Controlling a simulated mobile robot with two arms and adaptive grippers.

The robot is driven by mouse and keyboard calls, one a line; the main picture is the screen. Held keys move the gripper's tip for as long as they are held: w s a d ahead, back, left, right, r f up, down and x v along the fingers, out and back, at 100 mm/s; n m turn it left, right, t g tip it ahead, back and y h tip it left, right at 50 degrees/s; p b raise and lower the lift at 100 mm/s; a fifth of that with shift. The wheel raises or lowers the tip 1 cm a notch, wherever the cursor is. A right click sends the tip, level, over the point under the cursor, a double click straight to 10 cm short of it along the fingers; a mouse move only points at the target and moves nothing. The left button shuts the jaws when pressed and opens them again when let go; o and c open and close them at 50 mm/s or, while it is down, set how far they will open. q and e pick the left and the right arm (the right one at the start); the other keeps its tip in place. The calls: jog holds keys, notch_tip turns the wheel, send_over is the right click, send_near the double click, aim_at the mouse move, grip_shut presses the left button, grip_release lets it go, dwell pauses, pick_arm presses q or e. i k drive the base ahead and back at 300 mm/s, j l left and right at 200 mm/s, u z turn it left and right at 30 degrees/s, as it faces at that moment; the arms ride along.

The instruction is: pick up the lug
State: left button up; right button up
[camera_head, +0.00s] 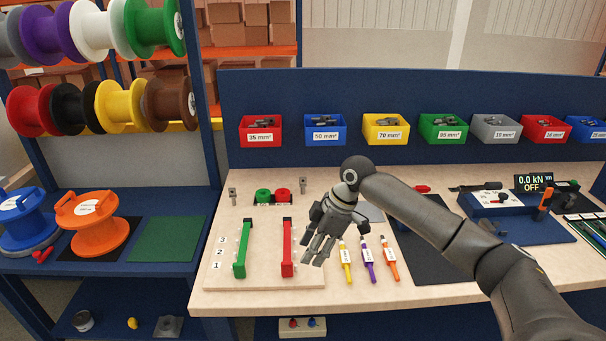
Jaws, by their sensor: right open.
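Two small grey upright pieces that look like lugs stand on the light bench top, one at the left (233,196) and one further right (303,185). More grey lugs lie in the labelled bins on the back panel, such as the red 35 mm² bin (260,140). Which lug is meant I cannot tell. My right gripper (318,250) is open and points down over the bench, just right of the red-handled bar (288,248). It is in front of the standing lugs and apart from them. No object shows between its fingers. My left gripper is out of view.
A green bar (244,248) stands left of the red one, by the numbers 1 to 3. Yellow, purple and orange tools (367,258) lie right of my gripper. Green and red round parts (273,196) sit behind. Cable spools (98,222) fill the left rack.

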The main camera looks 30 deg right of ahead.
aim_at(302, 179)
jog(key=i+l, duration=0.95)
jog(key=i, duration=0.25)
